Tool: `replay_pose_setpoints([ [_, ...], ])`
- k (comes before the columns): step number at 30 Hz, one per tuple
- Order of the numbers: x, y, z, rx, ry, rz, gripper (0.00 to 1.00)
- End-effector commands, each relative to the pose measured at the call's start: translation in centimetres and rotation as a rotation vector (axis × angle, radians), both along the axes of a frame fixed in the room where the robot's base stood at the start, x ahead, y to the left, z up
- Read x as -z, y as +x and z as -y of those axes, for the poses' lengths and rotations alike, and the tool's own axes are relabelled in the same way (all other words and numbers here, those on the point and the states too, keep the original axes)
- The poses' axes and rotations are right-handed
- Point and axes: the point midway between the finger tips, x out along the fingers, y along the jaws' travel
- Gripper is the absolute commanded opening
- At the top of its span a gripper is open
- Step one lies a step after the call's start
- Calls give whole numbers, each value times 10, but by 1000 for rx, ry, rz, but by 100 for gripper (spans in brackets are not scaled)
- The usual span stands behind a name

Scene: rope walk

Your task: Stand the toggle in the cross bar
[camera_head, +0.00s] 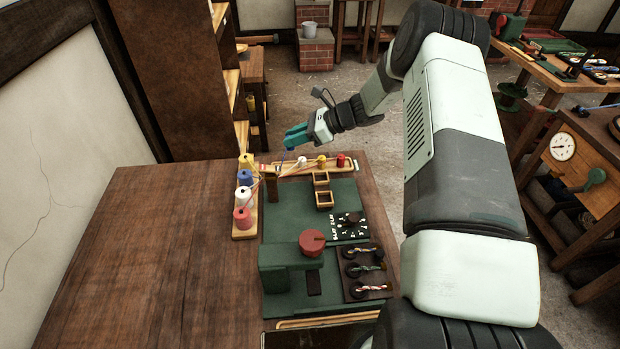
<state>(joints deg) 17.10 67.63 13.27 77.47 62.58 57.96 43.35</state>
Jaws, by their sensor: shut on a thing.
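My gripper (297,134), with teal fingers, hangs above the back edge of the bench. It is shut on a small blue piece (290,148), probably the toggle, which shows just below the fingertips. The fingers hide part of it. A long wooden bar at the back of the green machine, probably the cross bar (312,167), lies below and to the right of my gripper. I cannot tell whether the blue piece touches the bar.
Yellow, blue, white and red spools (243,218) stand in a row at the left, with strands running to a wooden post (271,184). Two small wooden frames (324,199), a red knob (312,242) and a tray of rope pieces (354,295) are nearer. The bench's left side (150,260) is clear.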

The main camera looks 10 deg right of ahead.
Motion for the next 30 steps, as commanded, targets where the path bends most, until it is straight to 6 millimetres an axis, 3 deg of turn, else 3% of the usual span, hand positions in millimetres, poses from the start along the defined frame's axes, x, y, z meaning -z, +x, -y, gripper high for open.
replay_pose_setpoints([
  [1, -4, -14, 15, 7, -1, -3, 0],
  [6, -16, -67, 52, 7, -2, -3, 0],
  [13, -29, -125, 76, 6, 2, -1, 0],
  [17, -25, -138, 79, 5, 5, -2, 0],
  [24, 19, -140, 79, 4, 5, -2, 0],
  [30, 35, -140, 79, 3, 5, -1, 0],
])
